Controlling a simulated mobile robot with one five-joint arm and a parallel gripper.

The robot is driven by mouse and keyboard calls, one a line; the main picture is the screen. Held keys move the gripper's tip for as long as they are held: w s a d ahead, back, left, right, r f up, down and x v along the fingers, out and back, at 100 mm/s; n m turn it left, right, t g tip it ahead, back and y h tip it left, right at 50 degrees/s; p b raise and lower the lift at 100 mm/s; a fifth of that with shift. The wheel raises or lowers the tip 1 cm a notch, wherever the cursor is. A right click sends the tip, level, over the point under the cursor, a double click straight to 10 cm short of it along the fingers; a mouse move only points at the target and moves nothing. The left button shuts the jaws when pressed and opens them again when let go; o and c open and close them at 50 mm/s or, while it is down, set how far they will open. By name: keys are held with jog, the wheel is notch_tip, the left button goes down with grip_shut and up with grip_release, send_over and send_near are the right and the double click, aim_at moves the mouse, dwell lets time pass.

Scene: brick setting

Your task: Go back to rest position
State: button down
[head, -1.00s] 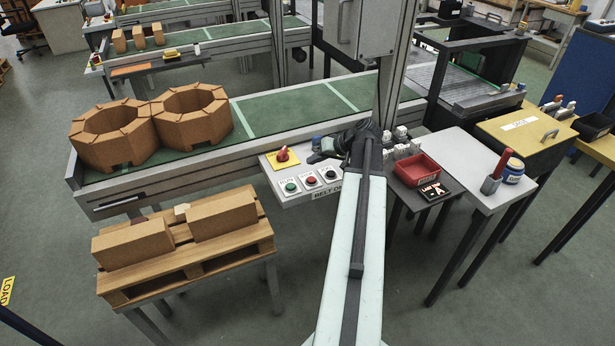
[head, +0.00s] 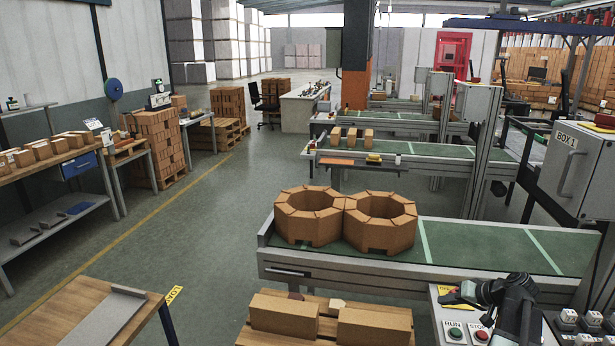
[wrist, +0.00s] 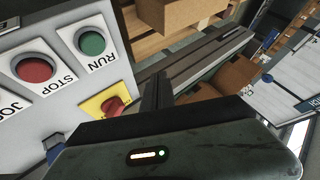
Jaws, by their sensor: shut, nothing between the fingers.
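My gripper (head: 452,296) is at the lower right of the head view, shut and empty, above the belt control panel (head: 442,318). Its dark fingers (wrist: 158,92) show in the wrist view, pointing away over the panel edge. In the wrist view the panel carries a green RUN button (wrist: 92,42), a red STOP button (wrist: 33,68) and a red knob (wrist: 114,105) on a yellow plate. In the head view my gripper and wrist partly cover the yellow plate. The gripper appears apart from the buttons; I cannot tell its exact height above the panel.
Two octagonal brick rings (head: 309,216) stand on the green conveyor (head: 470,245) behind the panel. Brick blocks (head: 284,316) lie on a pallet in front. A wooden table (head: 70,310) is at lower left. A grey box (head: 570,170) stands at right. Open floor (head: 210,225) lies left of the conveyor.

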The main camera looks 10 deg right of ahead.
jog(key=w+a+n, duration=0.1)
jog(key=a, duration=0.4)
jog(key=w+a+n+g+y, duration=0.1)
jog(key=w+a, duration=0.1)
jog(key=a, duration=0.3)
jog(key=w+a+n, duration=0.1)
jog(key=w+a, duration=0.1)
jog(key=a, duration=0.3)
jog(key=shift+w+a+f+g, duration=0.25)
jog(key=shift+a+g, duration=0.05)
jog(key=shift+g, duration=0.1)
jog(key=s+a+f+n+g+h+p, duration=0.1)
jog(key=s+a+f+n+g, duration=0.15)
jog(key=a, duration=1.05)
jog(key=s+a+f+n+g+h, duration=0.1)
jog(key=s+a+f+n+g, duration=0.2)
jog(key=a, duration=1.1)
jog(key=s+d+m+g+h, duration=0.1)
jog(key=s+d+m+h, duration=0.1)
jog(key=s+d+m, duration=0.2)
jog(key=shift+s+d+r+h, duration=0.15)
jog(key=shift+s+d+h, duration=0.25)
jog(key=shift+s, duration=0.05)
jog(key=shift+m, duration=0.25)
